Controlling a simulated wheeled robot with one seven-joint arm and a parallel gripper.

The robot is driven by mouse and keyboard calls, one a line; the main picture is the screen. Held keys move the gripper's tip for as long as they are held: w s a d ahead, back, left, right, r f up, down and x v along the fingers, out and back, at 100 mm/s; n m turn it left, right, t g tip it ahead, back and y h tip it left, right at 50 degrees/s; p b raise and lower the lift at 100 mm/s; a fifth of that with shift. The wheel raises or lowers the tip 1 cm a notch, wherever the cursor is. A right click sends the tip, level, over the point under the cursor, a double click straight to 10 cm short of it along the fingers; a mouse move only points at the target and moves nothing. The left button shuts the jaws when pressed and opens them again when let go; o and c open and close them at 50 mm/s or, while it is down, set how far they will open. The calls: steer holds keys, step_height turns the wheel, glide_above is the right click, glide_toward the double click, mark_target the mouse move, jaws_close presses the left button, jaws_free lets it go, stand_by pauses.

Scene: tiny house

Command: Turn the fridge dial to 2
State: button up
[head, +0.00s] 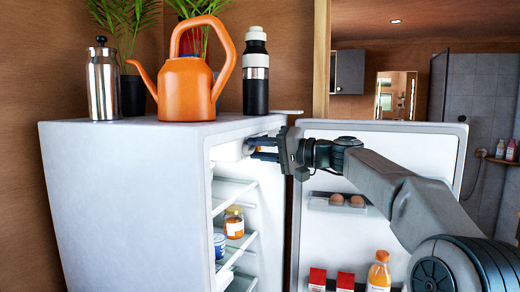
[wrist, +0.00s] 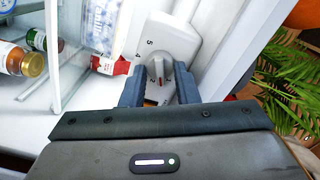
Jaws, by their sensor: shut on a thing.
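The white fridge (head: 115,190) stands open in the head view. My gripper (head: 252,149) reaches in at the top of its interior, by the white control housing (head: 228,151). The wrist view shows the grey-white dial (wrist: 158,66) on that housing, with a raised ridge and printed numbers; a 5 and a 4 are legible. My gripper (wrist: 158,92) has one dark finger on each side of the dial and is shut on it. Part of the scale is hidden by the fingers or too small to read, so the exact setting cannot be told.
The open fridge door (head: 385,140) holds eggs, cartons and an orange bottle (head: 379,272). Jars (head: 234,222) stand on the shelves below my gripper. An orange kettle (head: 187,88), a flask (head: 256,75) and a press (head: 102,80) stand on top.

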steer(key=m+p, duration=0.1)
steer(key=m, duration=0.3)
steer(key=shift+m, duration=0.4)
stand_by(0.4)
steer(key=o, duration=0.9)
steer(key=shift+o, duration=0.2)
steer(key=shift+d+f, duration=0.1)
steer(key=shift+d, duration=0.05)
steer(key=b+v, duration=0.2)
steer(key=v, duration=1.1)
steer(key=shift+d+b, duration=0.3)
steer(key=shift+b, duration=0.05)
steer(key=shift+s, duration=0.1)
